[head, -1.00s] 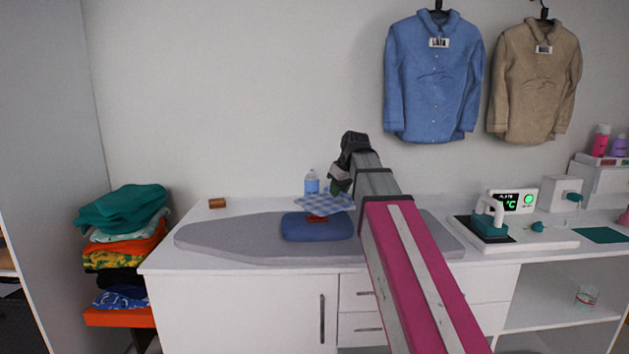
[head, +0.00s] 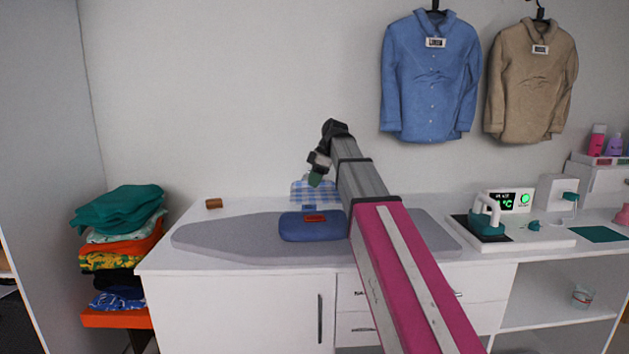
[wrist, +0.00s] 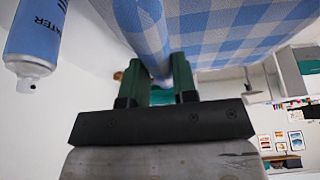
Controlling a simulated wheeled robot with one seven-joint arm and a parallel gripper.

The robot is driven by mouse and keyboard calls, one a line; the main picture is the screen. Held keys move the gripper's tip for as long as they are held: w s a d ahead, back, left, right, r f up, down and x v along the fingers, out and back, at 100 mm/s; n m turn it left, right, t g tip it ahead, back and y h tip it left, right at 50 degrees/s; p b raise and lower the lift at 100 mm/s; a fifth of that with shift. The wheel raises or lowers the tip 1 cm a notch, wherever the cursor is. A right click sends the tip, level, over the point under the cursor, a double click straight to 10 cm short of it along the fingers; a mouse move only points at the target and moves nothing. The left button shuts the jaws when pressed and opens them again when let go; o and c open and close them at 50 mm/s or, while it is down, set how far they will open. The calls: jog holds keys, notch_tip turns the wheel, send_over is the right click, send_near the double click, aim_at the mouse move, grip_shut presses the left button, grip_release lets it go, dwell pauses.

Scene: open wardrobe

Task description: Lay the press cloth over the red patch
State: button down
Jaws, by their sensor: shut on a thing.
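The press cloth (head: 302,193) is blue-and-white checked and hangs from my gripper (head: 315,180), behind the blue folded garment (head: 300,232) in the head view. The red patch (head: 315,218) lies on top of that garment and shows uncovered. In the wrist view my gripper (wrist: 160,88) has its green fingers shut on the checked cloth (wrist: 215,30), which spreads across the top of the picture. Whether the cloth's lower edge touches anything is hard to tell.
The garment lies on a grey ironing board (head: 215,238) on the white counter. A water spray bottle (wrist: 38,35) is close by in the wrist view. A brown block (head: 214,203) sits at the back left. An iron (head: 487,222) stands at the right.

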jog(key=shift+f, duration=0.15)
jog(key=shift+f, duration=3.4)
jog(key=c, duration=0.8)
grip_release()
jog(key=shift+r, duration=0.1)
